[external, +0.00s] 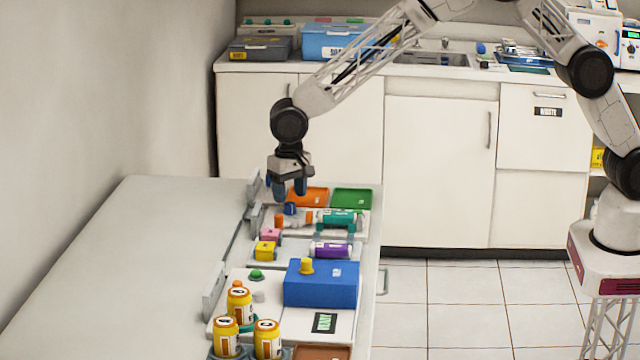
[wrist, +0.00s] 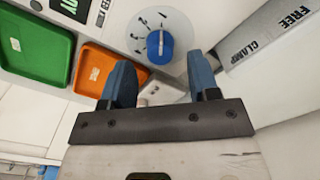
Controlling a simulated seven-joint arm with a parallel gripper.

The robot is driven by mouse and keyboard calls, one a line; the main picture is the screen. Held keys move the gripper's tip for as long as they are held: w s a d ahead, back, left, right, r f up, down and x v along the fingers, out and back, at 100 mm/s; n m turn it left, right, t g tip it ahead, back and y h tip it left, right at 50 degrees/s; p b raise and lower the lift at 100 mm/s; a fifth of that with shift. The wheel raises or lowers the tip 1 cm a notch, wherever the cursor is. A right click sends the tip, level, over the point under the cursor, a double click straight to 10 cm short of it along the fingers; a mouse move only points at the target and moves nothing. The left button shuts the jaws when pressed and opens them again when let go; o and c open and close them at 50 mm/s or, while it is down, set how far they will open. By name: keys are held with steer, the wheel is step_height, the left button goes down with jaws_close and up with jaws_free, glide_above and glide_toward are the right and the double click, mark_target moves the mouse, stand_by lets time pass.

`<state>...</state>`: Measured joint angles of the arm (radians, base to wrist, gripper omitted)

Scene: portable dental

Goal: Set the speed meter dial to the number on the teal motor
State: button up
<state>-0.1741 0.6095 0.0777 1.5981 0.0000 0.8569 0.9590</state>
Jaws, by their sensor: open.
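The speed dial (wrist: 178,24) is a pale disc with printed numbers, of which 1 and 2 are readable, and a blue knob (wrist: 160,48) in its middle. A light mark shows on the knob, but I cannot tell for certain which number it points to. My gripper (wrist: 158,62) is open, its two blue fingers on either side of the knob in the picture, seemingly not touching it. In the external view my gripper (external: 288,188) points down just above the blue knob (external: 290,208). The teal motor (external: 337,216) lies to the right; its number is too small to read.
An orange tray (wrist: 97,70) and a green tray (wrist: 35,46) lie beside the dial. A grey clamp block (wrist: 268,45) labelled "FREE" and "CLAMP" stands close by on the other side. A purple motor (external: 333,250), a blue box (external: 320,288) and yellow jars (external: 240,306) sit nearer the camera.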

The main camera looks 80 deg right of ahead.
mark_target(290, 203)
steer(key=shift+f, duration=1.55)
steer(key=c, duration=0.9)
